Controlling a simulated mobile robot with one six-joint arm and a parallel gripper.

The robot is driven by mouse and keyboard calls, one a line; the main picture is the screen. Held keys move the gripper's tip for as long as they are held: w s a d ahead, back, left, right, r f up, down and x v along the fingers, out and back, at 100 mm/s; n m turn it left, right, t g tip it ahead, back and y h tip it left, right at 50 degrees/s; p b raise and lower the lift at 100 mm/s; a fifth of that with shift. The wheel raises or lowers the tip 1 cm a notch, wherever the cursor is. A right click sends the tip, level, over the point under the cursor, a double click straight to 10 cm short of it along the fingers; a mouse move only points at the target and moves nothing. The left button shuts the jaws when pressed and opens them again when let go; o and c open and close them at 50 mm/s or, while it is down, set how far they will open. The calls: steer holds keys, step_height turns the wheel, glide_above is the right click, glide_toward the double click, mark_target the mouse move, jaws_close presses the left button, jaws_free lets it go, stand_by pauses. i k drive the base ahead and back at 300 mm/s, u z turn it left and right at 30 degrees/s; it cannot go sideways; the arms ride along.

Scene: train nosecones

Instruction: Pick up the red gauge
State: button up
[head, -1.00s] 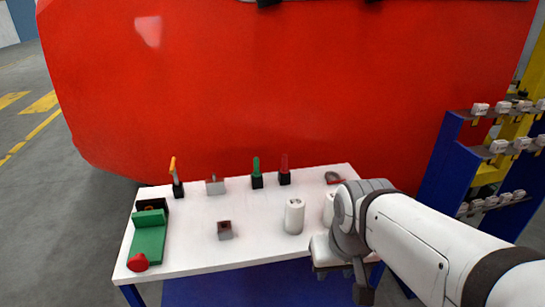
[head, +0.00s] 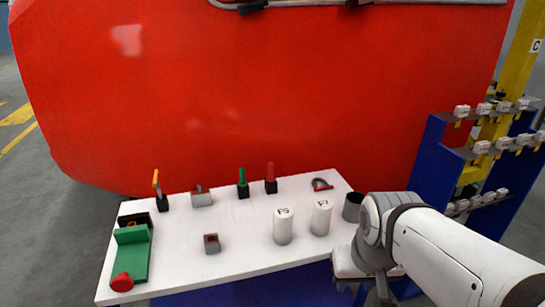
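A red upright piece in a black block, which looks like the red gauge (head: 270,172), stands near the back edge of the white table (head: 180,265). A similar green piece (head: 242,177) in a black block stands just left of it. My gripper (head: 380,292) is at the bottom right, beyond the table's right end and well apart from the red gauge. It is partly hidden by my arm and cut by the frame edge, so its fingers cannot be made out.
Two white cylinders (head: 283,226) and a dark grey cup (head: 352,207) stand between my arm and the gauge. A red and grey shackle-like piece (head: 321,184) lies behind them. A green fixture (head: 133,250) is at left. A blue rack (head: 432,160) stands right; the red train nose (head: 260,100) rises behind.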

mark_target(271, 178)
steer(key=i, duration=0.95)
